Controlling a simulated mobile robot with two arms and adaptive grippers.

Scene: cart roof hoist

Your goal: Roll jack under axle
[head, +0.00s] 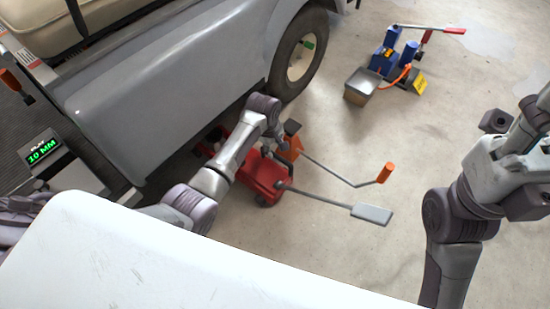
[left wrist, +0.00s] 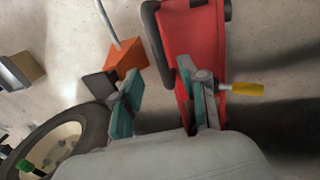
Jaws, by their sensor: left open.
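The red jack (head: 262,178) sits on the floor beside the grey cart (head: 165,85), its far end in the shadow under the cart's side. A long bar with a grey pad (head: 371,214) sticks out from it. In the left wrist view the red jack (left wrist: 190,45) has a black bar along its side and a yellow knob (left wrist: 247,89). My left gripper (left wrist: 160,100) is open, its fingers near the end of that black bar; whether they touch it I cannot tell. My arm hides part of the jack in the head view. My right arm shows at right, its fingers out of frame.
An orange block (head: 290,147) with a bent rod and orange grip lies beside the jack, close to the wheel (head: 298,58). A display (head: 42,150) reads 10 MM.

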